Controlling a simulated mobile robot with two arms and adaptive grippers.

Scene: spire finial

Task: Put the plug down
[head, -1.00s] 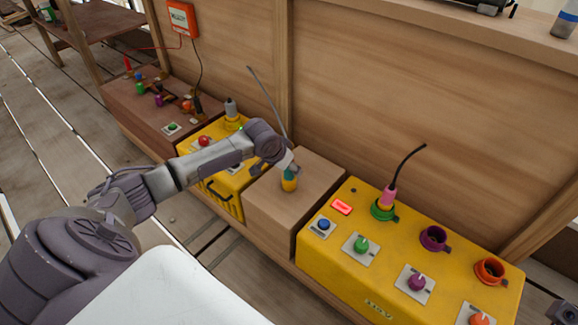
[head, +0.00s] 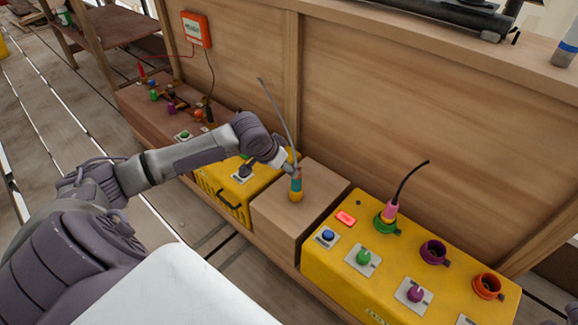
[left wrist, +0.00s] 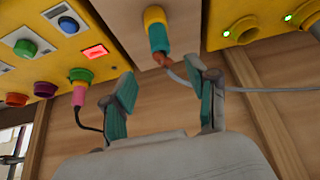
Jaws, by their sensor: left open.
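The plug (head: 296,187) has a yellow end and a teal body, with a grey cable rising from its top. It stands upright on the plain wooden block (head: 322,200) between the two yellow boxes. My left gripper (head: 290,166) is by the plug's upper end. In the left wrist view the left gripper (left wrist: 162,74) is open with nothing between its fingers. The plug (left wrist: 157,30) lies just past the fingertips there, and its cable runs off behind the right finger.
The right yellow box (head: 400,262) has a pink plug (head: 391,210) in its green socket, purple and orange sockets, knobs and a lit red light (head: 345,217). Another yellow box (head: 225,192) stands left of the block. A wooden wall (head: 395,110) rises close behind.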

